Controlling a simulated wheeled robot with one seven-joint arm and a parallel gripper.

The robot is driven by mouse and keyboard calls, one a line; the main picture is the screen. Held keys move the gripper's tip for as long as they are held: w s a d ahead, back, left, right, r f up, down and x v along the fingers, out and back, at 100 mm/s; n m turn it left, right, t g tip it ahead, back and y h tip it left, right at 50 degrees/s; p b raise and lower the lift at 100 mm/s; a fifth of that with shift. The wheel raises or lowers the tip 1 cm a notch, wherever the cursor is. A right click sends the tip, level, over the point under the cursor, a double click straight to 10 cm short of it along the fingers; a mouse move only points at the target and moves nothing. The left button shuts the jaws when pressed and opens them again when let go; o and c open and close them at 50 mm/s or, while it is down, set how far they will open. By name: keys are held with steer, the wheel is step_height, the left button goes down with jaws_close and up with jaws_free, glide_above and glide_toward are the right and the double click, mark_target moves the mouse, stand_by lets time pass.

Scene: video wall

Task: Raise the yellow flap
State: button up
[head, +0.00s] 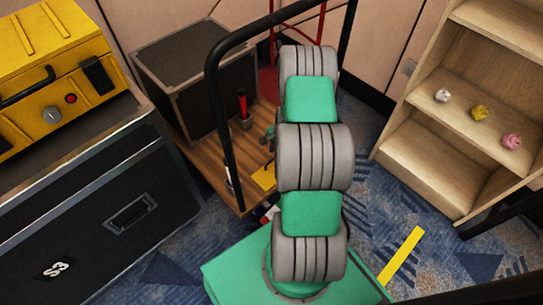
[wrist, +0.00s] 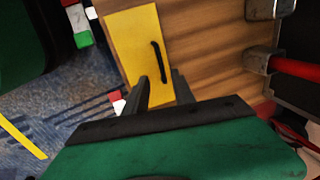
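The yellow flap (wrist: 145,38) is a flat yellow panel with a black bar handle (wrist: 158,60), lying flat on a wooden deck (wrist: 205,35). In the head view only part of the flap (head: 264,178) shows on the deck, beside my arm. In the wrist view my gripper (wrist: 161,88) is open and empty. Its two dark fingers stand apart over the near end of the flap, and the handle is ahead of them. I cannot tell whether the fingertips touch the panel. In the head view my arm hides most of the gripper.
The trolley's black push bar (head: 218,115) rises left of my arm. A dark box (head: 195,70) stands on the deck. A yellow case (head: 50,65) sits far left; a wooden shelf (head: 440,165) stands right.

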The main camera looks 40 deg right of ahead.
steer(key=b, duration=0.2)
glide_above(273, 166)
step_height(273, 166, down, 5)
steer(key=shift+w+f, duration=0.1)
steer(key=shift+f, duration=0.05)
steer(key=shift+d, duration=0.1)
jaws_close()
stand_by(1.0)
